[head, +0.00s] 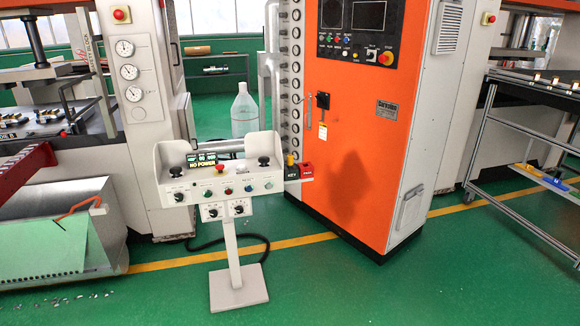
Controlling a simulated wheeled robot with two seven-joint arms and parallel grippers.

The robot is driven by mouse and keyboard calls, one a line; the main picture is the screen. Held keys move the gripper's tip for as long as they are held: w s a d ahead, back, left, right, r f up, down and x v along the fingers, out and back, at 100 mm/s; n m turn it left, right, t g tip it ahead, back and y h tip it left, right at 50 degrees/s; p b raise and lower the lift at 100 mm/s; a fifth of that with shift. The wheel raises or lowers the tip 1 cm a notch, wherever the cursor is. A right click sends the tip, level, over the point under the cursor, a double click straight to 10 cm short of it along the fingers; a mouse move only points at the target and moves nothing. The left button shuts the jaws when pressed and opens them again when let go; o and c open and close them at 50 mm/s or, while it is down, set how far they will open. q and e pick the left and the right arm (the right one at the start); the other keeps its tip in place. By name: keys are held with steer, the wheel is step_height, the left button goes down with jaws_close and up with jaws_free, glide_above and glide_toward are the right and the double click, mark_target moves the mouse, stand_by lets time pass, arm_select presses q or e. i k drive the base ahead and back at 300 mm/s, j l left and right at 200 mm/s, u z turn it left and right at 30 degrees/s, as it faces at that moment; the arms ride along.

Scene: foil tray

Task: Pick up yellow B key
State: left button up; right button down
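A small yellow item (290,159), possibly the yellow B key, stands upright on a dark holder (292,173) at the right side of the white control console (222,180). Lettering on the holder seems to read KEY; a letter B is too small to make out. A red piece (306,170) sits just right of it. Neither of my grippers is in view, and nothing is seen touching the yellow item.
An orange cabinet (350,130) stands close behind and right of the holder. The console's post rises from a white base plate (238,287). A wheeled rack (510,135) with yellow and blue pieces low down stands at right. Green floor (420,290) in front is open.

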mark_target(289, 158)
steer(key=i+l+u, duration=0.3)
steer(key=u, duration=0.15)
steer(key=i+l+u, duration=0.45)
steer(key=i+l, duration=0.5)
steer(key=l, duration=0.25)
steer(key=i+l+u, duration=0.1)
steer(key=i+l, duration=0.4)
steer(key=l, duration=0.25)
steer(key=i+l, duration=0.25)
steer(key=i+l+u, duration=0.1)
steer(key=l, duration=0.4)
steer(key=i+l, duration=0.55)
steer(key=l, duration=0.25)
steer(key=u, duration=0.05)
